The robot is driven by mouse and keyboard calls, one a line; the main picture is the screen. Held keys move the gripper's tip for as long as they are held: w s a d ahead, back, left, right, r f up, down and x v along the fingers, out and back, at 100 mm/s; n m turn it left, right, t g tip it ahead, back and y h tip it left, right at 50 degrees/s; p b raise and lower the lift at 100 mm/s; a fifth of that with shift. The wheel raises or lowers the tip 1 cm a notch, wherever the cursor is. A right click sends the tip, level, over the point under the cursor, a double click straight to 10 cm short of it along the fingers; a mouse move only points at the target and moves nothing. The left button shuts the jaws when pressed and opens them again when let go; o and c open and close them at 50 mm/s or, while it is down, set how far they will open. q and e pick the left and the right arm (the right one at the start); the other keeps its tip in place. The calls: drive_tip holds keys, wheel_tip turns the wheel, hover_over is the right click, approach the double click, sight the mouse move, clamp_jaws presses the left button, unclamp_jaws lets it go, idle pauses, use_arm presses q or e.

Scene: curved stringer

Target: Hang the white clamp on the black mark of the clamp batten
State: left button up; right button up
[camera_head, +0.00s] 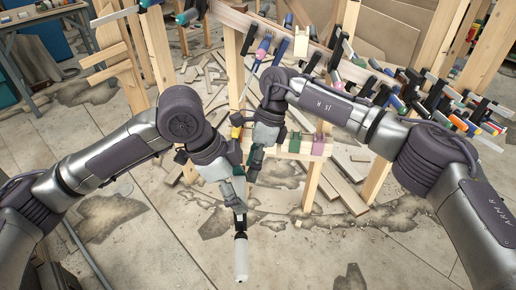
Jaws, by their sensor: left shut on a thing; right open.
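The white clamp (241,260) hangs below my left gripper (239,207), with its white handle pointing down and a dark part above it. My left gripper is shut on that dark upper part. My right gripper (253,172) is just above and to the right of the left one; it is open and empty. The clamp batten (235,17) is the wooden rail at the top, running down to the right, with several coloured-handled clamps on it. I cannot make out the black mark.
Wooden posts (311,186) and a lower rail with a green block (295,142) and a pink block (318,144) stand behind my grippers. Scrap wood lies on the floor behind. A table (40,17) is at the top left. The floor in front is clear.

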use_arm(q)
drive_tip(key=shift+r, duration=0.1)
use_arm(e)
drive_tip(key=x, duration=0.5)
drive_tip(key=shift+s+a+f, duration=0.15)
drive_tip(key=shift+f, duration=0.1)
drive_tip(key=shift+c, duration=0.2)
clamp_jaws()
use_arm(q)
drive_tip(key=o, duration=1.5)
drive_tip(key=shift+d, duration=0.1)
drive_tip(key=shift+o, duration=1.4)
drive_tip(key=shift+s, duration=0.1)
